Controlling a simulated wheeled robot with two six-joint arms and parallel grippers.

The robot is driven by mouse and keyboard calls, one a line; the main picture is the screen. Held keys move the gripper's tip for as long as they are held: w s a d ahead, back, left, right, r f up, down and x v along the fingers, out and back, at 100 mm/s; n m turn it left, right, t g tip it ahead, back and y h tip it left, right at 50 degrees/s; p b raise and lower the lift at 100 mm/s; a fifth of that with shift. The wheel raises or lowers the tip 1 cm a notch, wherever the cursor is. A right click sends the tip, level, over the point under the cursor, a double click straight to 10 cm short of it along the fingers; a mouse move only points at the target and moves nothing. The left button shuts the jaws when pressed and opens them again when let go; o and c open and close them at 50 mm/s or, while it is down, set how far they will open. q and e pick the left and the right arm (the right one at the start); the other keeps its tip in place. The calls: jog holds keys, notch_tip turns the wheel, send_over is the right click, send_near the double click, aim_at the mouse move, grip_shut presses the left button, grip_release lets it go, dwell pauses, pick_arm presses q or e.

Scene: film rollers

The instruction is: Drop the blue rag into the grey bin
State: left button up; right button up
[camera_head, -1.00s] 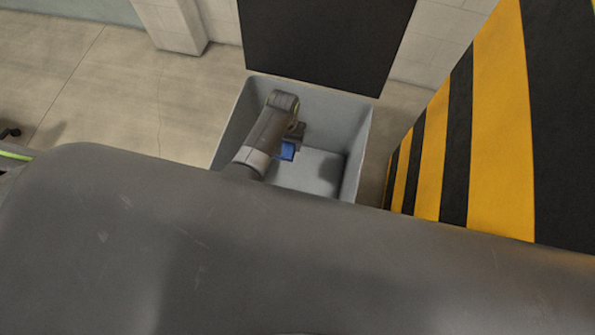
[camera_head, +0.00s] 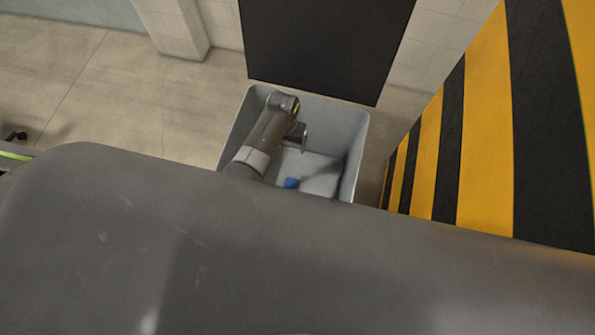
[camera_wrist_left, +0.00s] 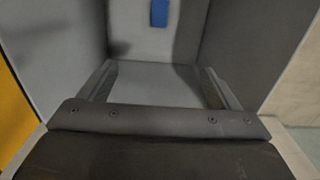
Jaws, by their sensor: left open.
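The grey bin (camera_head: 345,120) stands open in the head view. The blue rag (camera_head: 291,183) is inside it, seen against the bin's pale floor and partly cut off by my arm. I cannot tell if it rests on the floor. My left gripper (camera_head: 303,138) is over the bin, above the rag and apart from it. In the left wrist view, the jaws of the left gripper (camera_wrist_left: 158,70) are spread with nothing between them. The rag (camera_wrist_left: 159,13) shows beyond the fingertips, between the bin walls (camera_wrist_left: 240,40). My right gripper is not in view.
A black panel (camera_head: 322,45) on the pale wall stands just behind the bin. A yellow and black striped surface (camera_head: 485,120) rises close on the right. The concrete floor (camera_head: 110,100) is clear to the left of the bin.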

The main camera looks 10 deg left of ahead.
pick_arm(q)
notch_tip(320, 180, up, 13)
jog(key=p, duration=0.4)
jog(key=shift+p, duration=0.4)
jog(key=shift+f, duration=0.15)
